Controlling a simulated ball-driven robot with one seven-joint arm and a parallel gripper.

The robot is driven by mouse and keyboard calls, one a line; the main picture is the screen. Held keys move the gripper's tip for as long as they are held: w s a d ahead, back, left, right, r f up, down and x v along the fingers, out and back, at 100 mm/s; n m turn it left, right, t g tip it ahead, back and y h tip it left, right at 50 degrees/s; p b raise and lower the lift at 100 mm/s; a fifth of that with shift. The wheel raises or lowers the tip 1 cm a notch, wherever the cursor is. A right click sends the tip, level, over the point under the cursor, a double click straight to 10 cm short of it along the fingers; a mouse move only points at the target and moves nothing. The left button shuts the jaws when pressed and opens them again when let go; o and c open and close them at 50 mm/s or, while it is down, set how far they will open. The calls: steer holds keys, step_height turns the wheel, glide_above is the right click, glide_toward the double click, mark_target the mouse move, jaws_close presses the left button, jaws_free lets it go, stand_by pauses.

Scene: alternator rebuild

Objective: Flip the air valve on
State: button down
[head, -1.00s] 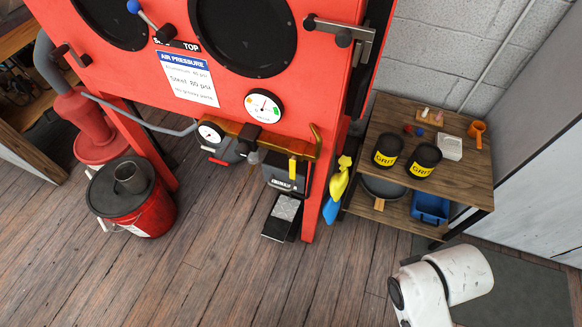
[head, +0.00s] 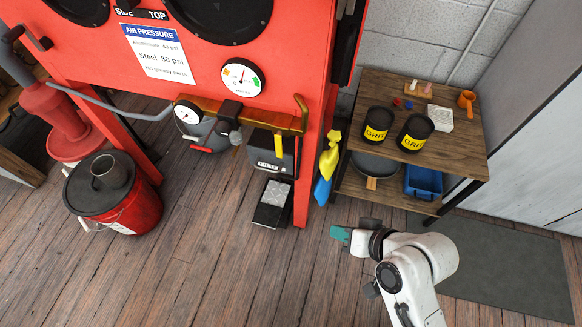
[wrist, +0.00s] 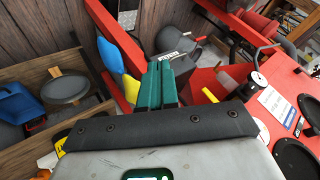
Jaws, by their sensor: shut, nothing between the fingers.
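The red blast cabinet (head: 300,60) carries a brass air pipe (head: 262,120) along its lower front edge. A yellow lever (head: 279,146), which looks like the air valve's handle, hangs straight down from the pipe. A red handle (head: 201,149) sits farther left, below a small gauge (head: 187,112).
Yellow and blue gloves (head: 329,158) hang by the cabinet's right leg. A wooden shelf (head: 455,150) with two grit cans stands at the right. A foot pedal (head: 272,202) and red bucket (head: 120,208) stand on the floor.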

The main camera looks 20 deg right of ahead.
steer(key=w+r+m+t+h+b, duration=0.1)
steer(key=w+r+m+t+b, duration=0.1)
steer(key=w+m+t+b, duration=0.5)
steer(key=w+m+t, duration=0.1)
steer(key=m+t, duration=0.2)
steer(key=m, duration=0.2)
steer(key=shift+d, duration=0.15)
steer(key=p, duration=0.3)
glide_toward(279, 145)
steer(key=w+d+f, duration=0.3)
steer(key=d+f, duration=0.1)
steer(key=w+a+p, duration=0.1)
steer(key=a, duration=0.1)
steer(key=w+a+p, duration=0.1)
steer(key=w, duration=0.1)
steer(key=shift+w+a, duration=0.15)
steer(key=shift+a, duration=0.2)
steer(key=shift+f+b, duration=0.1)
steer(key=shift+b, duration=0.2)
